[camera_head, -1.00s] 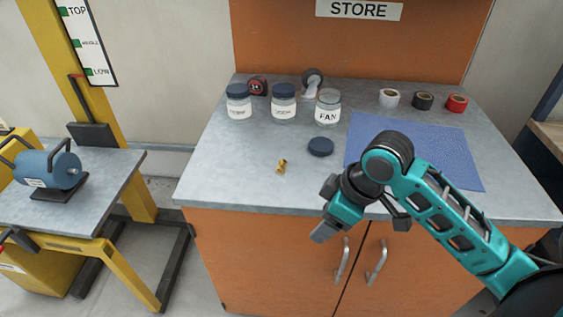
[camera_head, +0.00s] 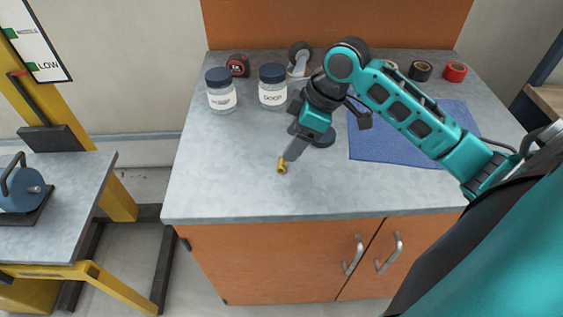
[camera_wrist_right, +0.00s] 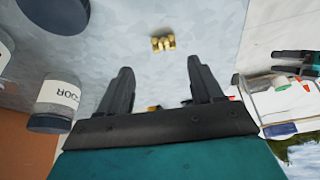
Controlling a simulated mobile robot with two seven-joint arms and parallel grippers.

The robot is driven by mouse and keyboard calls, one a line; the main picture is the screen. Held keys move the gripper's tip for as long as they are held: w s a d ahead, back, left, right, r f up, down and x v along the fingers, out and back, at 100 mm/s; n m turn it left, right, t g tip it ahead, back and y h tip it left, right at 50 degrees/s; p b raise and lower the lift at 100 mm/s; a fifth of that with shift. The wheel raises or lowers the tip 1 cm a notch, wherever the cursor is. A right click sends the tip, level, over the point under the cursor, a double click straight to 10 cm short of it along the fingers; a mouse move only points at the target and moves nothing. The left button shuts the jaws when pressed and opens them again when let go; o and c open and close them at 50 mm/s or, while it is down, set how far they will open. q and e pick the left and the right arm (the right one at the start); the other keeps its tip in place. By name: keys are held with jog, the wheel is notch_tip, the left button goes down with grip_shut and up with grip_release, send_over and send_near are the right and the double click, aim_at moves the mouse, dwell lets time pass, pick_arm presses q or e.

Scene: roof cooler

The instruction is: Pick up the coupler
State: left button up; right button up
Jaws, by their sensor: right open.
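The coupler (camera_head: 282,166) is a small brass fitting lying on the grey worktop, left of the blue mat. My right gripper (camera_head: 289,157) is just above and beside it in the head view, its fingers pointing down toward it. In the right wrist view the coupler (camera_wrist_right: 163,43) lies beyond the two open fingertips (camera_wrist_right: 158,75), roughly centred between them, with a gap to the fingers. Nothing is in the jaws. My left gripper is out of view.
The grey worktop (camera_head: 225,190) has two labelled jars, one (camera_head: 221,92) and another (camera_head: 272,88), at the back. A blue mat (camera_head: 385,140) and tape rolls (camera_head: 455,72) are to the right. The front left of the top is clear.

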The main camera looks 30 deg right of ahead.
aim_at(282, 162)
jog(key=shift+s+x, duration=0.2)
jog(key=shift+x, duration=1.3)
jog(key=shift+s+x, duration=0.2)
jog(key=shift+x, duration=1.3)
jog(key=shift+a+f, duration=0.1)
jog(key=shift+a, duration=0.05)
jog(key=shift+c, duration=0.5)
jog(key=c, duration=1.1)
